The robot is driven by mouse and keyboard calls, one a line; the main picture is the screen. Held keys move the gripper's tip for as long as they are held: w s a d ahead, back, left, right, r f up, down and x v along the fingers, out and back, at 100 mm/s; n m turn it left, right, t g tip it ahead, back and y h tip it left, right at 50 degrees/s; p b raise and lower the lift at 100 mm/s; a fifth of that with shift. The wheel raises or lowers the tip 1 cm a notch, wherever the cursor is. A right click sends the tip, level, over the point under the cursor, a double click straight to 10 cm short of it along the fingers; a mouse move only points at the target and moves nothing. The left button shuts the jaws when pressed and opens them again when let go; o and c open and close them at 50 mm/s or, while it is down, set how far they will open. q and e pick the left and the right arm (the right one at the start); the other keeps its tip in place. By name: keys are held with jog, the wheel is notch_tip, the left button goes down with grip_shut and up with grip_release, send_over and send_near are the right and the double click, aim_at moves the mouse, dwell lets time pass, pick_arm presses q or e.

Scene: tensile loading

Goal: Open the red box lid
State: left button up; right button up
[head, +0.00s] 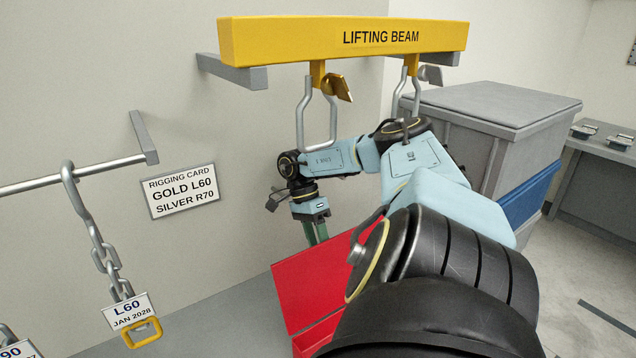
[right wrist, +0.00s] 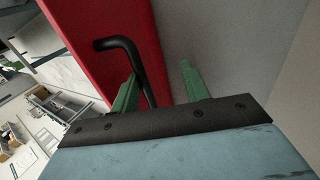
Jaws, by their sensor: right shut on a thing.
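The red box (head: 318,334) stands at the bottom middle of the head view, partly covered by my right arm. Its red lid (head: 312,282) is a flat panel above the box body, with a dark line between them; how far it is raised is hard to tell. In the right wrist view the red lid (right wrist: 90,40) carries a black bent handle (right wrist: 127,47). My right gripper (head: 316,233) is at the lid's far edge. Its green fingers (right wrist: 160,88) lie on either side of the handle and are shut on it. My left gripper is out of view.
A yellow lifting beam (head: 345,40) with hanging hooks (head: 318,115) is above my right arm. A chain tagged L60 (head: 105,255) hangs at left from a rail (head: 70,175). A grey bin (head: 490,110) stands behind at right.

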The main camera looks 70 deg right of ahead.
jog(key=shift+w+d, duration=0.1)
dwell(0.3)
notch_tip(320, 180, up, 10)
dwell(0.5)
dwell(0.4)
